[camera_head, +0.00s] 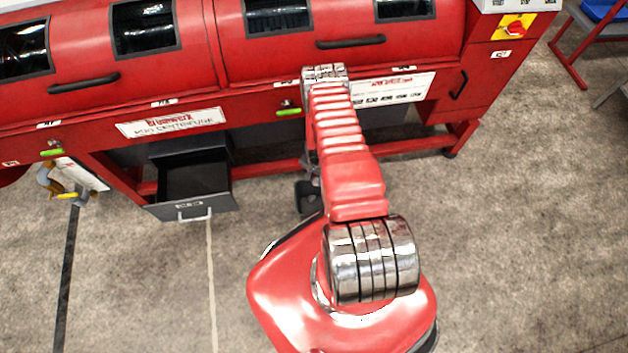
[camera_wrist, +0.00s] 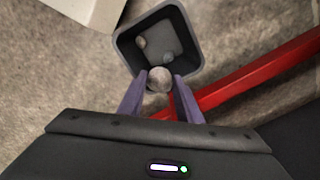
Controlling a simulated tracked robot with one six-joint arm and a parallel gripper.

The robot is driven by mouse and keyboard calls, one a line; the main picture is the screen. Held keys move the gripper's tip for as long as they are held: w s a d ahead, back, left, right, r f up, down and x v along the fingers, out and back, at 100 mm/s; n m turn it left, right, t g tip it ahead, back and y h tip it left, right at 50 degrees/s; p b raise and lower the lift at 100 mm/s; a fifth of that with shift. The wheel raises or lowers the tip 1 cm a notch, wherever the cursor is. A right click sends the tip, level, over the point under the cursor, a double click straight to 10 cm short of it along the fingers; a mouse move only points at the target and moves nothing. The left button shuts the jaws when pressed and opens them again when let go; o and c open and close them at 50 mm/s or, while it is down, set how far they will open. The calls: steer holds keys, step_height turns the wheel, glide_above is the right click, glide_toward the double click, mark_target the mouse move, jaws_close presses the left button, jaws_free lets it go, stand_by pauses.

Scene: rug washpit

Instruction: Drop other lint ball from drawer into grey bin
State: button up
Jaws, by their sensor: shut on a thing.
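My gripper (camera_wrist: 159,88) has two purple fingers, shut on a greyish, round lint ball (camera_wrist: 158,79). It holds the ball at the near edge of the grey bin's opening, as seen from the wrist. The square grey bin (camera_wrist: 188,28) stands on the floor, and small pale lumps (camera_wrist: 141,42) lie inside it. The open dark drawer (camera_head: 190,210) sticks out below the red machine in the head view; its visible inside looks empty. In the head view my arm hides most of the gripper area, and a dark shape low beside the arm is unclear.
The red machine (camera_head: 270,97) stretches across the back, with a red lower rail (camera_head: 270,168) that also passes close by the bin in the wrist view (camera_wrist: 260,75). A pale block (camera_wrist: 90,10) lies at the wrist view's top left.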

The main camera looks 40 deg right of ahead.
mark_target(316, 180)
steer(key=shift+f, duration=0.15)
steer(key=shift+f, duration=2.9)
steer(key=o, duration=1.1)
steer(key=shift+r, duration=0.2)
steer(key=shift+r, duration=6.65)
